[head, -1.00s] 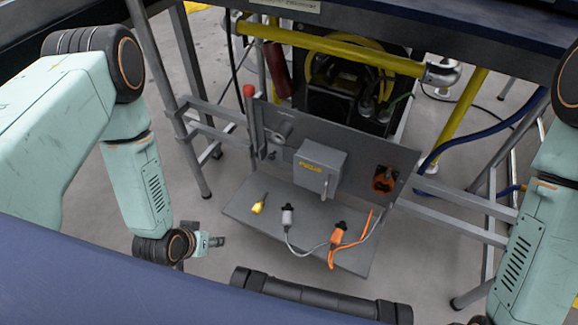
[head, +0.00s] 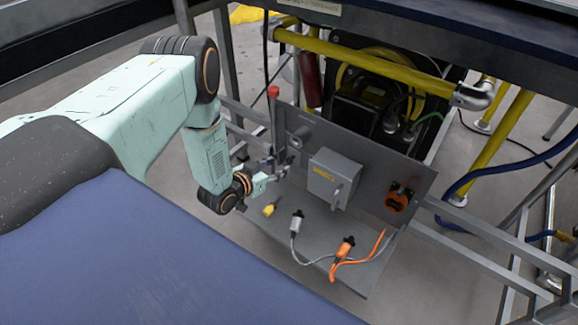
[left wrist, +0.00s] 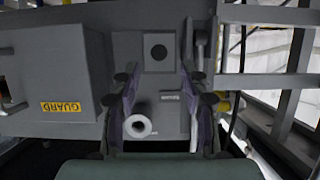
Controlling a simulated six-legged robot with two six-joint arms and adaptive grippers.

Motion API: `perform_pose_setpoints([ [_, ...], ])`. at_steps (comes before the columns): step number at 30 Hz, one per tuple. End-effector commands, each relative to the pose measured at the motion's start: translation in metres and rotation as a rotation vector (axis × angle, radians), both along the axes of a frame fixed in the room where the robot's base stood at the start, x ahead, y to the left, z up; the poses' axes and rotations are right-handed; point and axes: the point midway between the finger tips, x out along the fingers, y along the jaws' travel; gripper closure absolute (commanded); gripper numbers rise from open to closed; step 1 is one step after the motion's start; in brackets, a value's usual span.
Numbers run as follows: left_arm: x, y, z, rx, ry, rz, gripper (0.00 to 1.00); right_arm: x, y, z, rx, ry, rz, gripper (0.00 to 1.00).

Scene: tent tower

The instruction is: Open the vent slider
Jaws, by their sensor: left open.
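The grey upright panel (head: 379,170) stands under the table. In the left wrist view the knob (left wrist: 138,126) shows between the fingers, nearer the left one, not clasped. My right gripper is not in view.
A grey box marked GUARD (head: 333,178) is right of my left gripper. A red-knobbed lever (head: 273,93) rises at the panel's left edge. A yellow plug (head: 269,210), a grey connector (head: 296,223) and an orange connector (head: 343,249) lie on the shelf below.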

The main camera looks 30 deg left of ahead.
Motion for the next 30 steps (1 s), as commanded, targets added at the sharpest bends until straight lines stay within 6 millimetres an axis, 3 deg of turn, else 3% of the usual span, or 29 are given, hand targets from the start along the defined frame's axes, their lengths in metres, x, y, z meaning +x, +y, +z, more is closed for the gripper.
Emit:
perform_pose_setpoints([
  [9, 0.040, -0.005, -0.019, 0.000, 0.000, -0.002, 0.56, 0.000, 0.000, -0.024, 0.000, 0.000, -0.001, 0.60],
  [21, 0.049, -0.010, -0.020, 0.000, 0.002, -0.004, 0.56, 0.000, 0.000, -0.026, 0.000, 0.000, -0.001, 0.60],
  [30, 0.048, -0.010, -0.020, 0.000, 0.002, -0.004, 0.79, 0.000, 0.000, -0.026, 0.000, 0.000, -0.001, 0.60],
])
